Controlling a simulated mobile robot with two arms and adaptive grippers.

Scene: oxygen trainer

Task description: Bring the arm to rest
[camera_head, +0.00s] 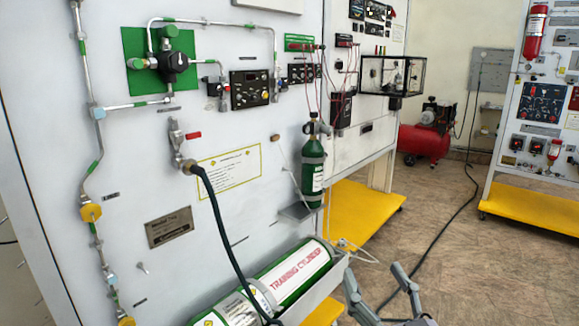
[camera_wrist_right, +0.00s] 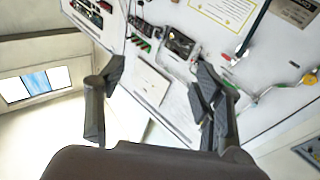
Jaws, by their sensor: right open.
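My right gripper (camera_head: 376,276) is at the bottom of the head view, right of the large green and white training cylinder (camera_head: 300,272). Its two grey fingers are spread, with nothing between them. In the right wrist view the open gripper (camera_wrist_right: 158,82) faces the white trainer panel (camera_wrist_right: 150,82), which appears tilted, with clear space between the fingers. The same panel (camera_head: 120,215) fills the left of the head view. My left gripper is in neither view.
A small green cylinder (camera_head: 313,178) stands on a bracket on the panel. A black hose (camera_head: 217,225) hangs from a valve with a red handle (camera_head: 193,135). A red compressor (camera_head: 422,143) stands behind. Open floor (camera_head: 440,235) lies right of the panel, with a black cable across it.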

